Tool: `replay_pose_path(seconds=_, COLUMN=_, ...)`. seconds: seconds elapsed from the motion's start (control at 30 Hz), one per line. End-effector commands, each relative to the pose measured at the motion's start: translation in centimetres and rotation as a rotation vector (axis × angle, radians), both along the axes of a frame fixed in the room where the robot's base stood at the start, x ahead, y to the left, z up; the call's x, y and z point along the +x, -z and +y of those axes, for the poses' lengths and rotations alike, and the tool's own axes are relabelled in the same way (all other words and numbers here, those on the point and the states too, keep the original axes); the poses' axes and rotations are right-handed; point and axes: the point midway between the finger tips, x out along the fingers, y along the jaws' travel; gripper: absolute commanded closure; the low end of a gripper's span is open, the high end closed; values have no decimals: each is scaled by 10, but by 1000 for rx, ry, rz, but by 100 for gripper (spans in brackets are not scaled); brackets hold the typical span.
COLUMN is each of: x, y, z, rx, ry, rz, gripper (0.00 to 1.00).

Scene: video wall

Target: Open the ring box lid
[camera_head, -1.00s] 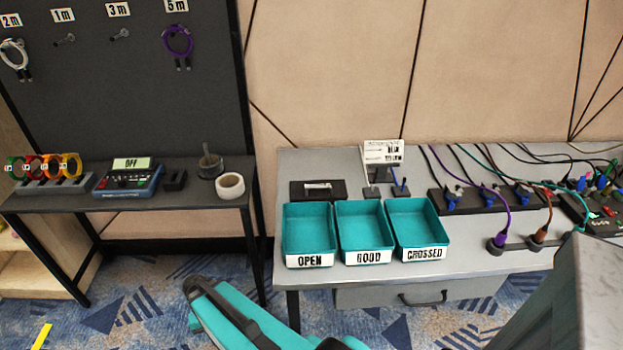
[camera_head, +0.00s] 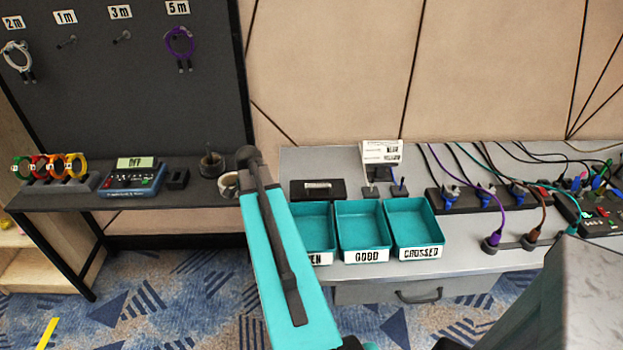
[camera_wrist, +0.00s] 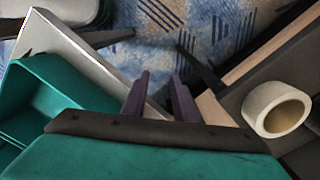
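No box in view is clearly marked as a ring box. A small dark block (camera_head: 177,179), possibly a closed box, sits on the left black bench beside the blue meter. A flat black case with a pale label (camera_head: 318,189) lies behind the teal trays. My gripper (camera_wrist: 160,80) shows in the wrist view with its two dark fingers apart and nothing between them. It points down past the bench edges toward the floor. In the head view my arm hides the gripper's fingers, and I cannot tell their exact place there.
A white tape roll (camera_head: 228,185) is partly behind my arm; it also shows in the wrist view (camera_wrist: 276,108). Teal trays (camera_head: 362,260) line the grey table's front. A blue meter (camera_head: 132,180) and coloured rings (camera_head: 52,167) stand left. Cables and sockets (camera_head: 480,200) crowd the right.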

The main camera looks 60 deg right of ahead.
Motion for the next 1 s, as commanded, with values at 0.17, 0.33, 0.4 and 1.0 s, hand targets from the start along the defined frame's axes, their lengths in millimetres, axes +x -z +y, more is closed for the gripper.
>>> replay_pose_path(seconds=0.17, x=-16, y=-57, z=-52, rx=-32, ry=190, rz=-43, gripper=74)
replay_pose_path(seconds=0.33, x=-40, y=-107, z=-95, rx=-60, ry=355, rz=-80, gripper=74)
replay_pose_path(seconds=0.4, x=-52, y=-128, z=-113, rx=-73, ry=422, rz=-97, gripper=74)
replay_pose_path(seconds=1.0, x=-101, y=-199, z=-166, rx=-115, ry=653, rz=-153, gripper=74)
